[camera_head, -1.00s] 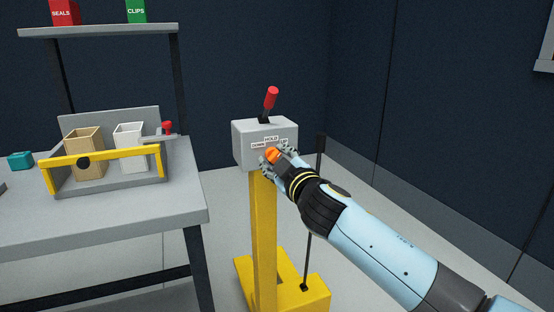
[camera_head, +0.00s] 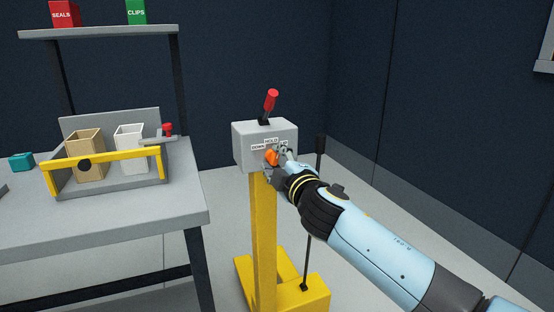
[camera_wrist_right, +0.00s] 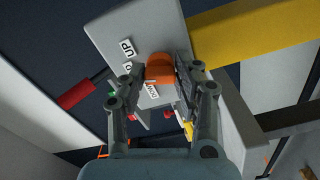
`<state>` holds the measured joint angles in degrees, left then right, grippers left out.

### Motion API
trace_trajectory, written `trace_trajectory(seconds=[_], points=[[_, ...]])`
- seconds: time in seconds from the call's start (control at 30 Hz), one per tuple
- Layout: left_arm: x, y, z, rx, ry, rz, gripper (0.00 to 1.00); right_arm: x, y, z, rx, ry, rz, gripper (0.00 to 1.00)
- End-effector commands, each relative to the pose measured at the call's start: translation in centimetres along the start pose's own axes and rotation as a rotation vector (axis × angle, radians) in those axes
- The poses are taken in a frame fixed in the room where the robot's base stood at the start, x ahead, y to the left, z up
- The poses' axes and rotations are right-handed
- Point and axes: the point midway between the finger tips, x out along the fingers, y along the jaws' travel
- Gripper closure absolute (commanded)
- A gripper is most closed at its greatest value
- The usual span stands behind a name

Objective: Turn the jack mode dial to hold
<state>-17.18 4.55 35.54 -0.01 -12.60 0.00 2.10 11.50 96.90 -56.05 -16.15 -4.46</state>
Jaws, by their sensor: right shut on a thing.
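The orange mode dial (camera_head: 271,157) sits on the front of the grey jack box (camera_head: 244,146), which stands on a yellow post (camera_head: 262,230). The labels DOWN and HOLD show above the dial; the label at the right is partly covered by my gripper. My right gripper (camera_head: 278,160) is shut on the dial. In the right wrist view the dial (camera_wrist_right: 160,70) is between the two fingers, with the labels UP (camera_wrist_right: 127,48) and DOWN (camera_wrist_right: 152,91) beside it. Which label the dial points at I cannot tell. My left gripper is not in view.
A red-handled lever (camera_head: 271,100) rises from the box top. A black rod (camera_head: 316,200) stands behind my right arm on the yellow base (camera_head: 300,296). A grey table (camera_head: 110,220) at left holds a yellow-barred rack (camera_head: 105,157) with two bins.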

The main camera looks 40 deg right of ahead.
Motion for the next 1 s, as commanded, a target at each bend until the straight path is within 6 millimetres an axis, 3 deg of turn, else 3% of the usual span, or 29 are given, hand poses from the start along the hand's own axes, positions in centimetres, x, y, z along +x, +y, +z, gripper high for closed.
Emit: trace_trajectory(seconds=[0.43, 1.0], points=[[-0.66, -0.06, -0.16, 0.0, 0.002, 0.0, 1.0, -0.04, -0.11, 0.02, -0.27, 0.0, -0.002, 1.0], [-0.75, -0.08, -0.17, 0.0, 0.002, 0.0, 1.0, -0.06, -0.19, 0.05, -0.328, 0.0, -0.003, 1.0]])
